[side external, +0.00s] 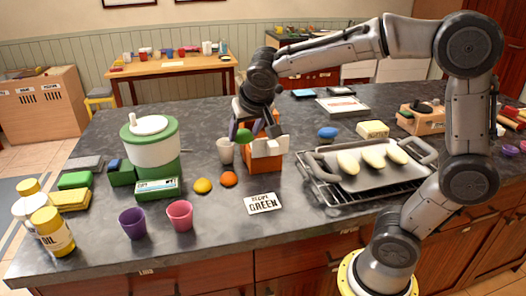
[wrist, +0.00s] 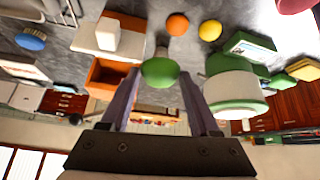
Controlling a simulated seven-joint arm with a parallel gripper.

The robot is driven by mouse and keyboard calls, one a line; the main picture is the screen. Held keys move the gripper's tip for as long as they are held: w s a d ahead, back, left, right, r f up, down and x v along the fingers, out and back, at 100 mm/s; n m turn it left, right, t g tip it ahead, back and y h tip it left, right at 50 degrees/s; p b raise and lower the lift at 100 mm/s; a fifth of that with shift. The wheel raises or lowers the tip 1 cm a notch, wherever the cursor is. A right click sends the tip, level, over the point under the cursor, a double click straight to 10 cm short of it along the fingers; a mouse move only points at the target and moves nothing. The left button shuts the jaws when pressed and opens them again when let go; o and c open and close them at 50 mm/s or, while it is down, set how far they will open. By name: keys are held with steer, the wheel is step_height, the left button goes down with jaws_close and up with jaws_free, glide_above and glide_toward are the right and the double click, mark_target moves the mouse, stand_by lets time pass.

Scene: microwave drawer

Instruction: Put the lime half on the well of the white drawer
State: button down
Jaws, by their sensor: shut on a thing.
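The green lime half (side external: 244,135) is between the fingers of my gripper (side external: 254,128), held up off the counter. In the wrist view the lime half (wrist: 160,71) sits between the two fingertips, and my gripper (wrist: 159,78) is shut on it. The white drawer (side external: 268,148) sticks out of the front of an orange box (side external: 262,165), just below and right of the gripper. The wrist view also shows the white drawer (wrist: 92,42) with a raised white block and the orange box (wrist: 103,76). The inside of the drawer's well cannot be made out.
A pale cup (side external: 225,151) stands left of the box. A yellow piece (side external: 202,186) and an orange piece (side external: 228,179) lie in front. A green-and-white appliance (side external: 154,150) stands left; a tray (side external: 360,176) lies right. A recipe card (side external: 263,204) lies in front.

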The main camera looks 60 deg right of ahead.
steer(key=s+d+r+m+g+h, duration=0.1)
steer(key=s+d+r+m, duration=0.1)
steer(key=s+r, duration=0.4)
steer(key=s+d+r+m+g, duration=0.1)
steer(key=s+d+r+m, duration=0.15)
steer(key=s, duration=0.45)
glide_above(269, 143)
steer(key=s+d, duration=0.1)
steer(key=s, duration=0.1)
step_height(269, 143, down, 4)
steer(key=r, duration=0.1)
steer(key=shift+n, duration=0.25)
steer(key=x, duration=0.3)
steer(key=w+a+x, duration=0.1)
steer(key=x, duration=0.2)
steer(key=a+x, duration=0.1)
steer(key=x, duration=0.3)
steer(key=shift+w+f, duration=0.2)
steer(key=shift+f, duration=0.15)
steer(key=shift+f, duration=0.15)
steer(key=shift+f, duration=0.35)
steer(key=shift+f, duration=0.1)
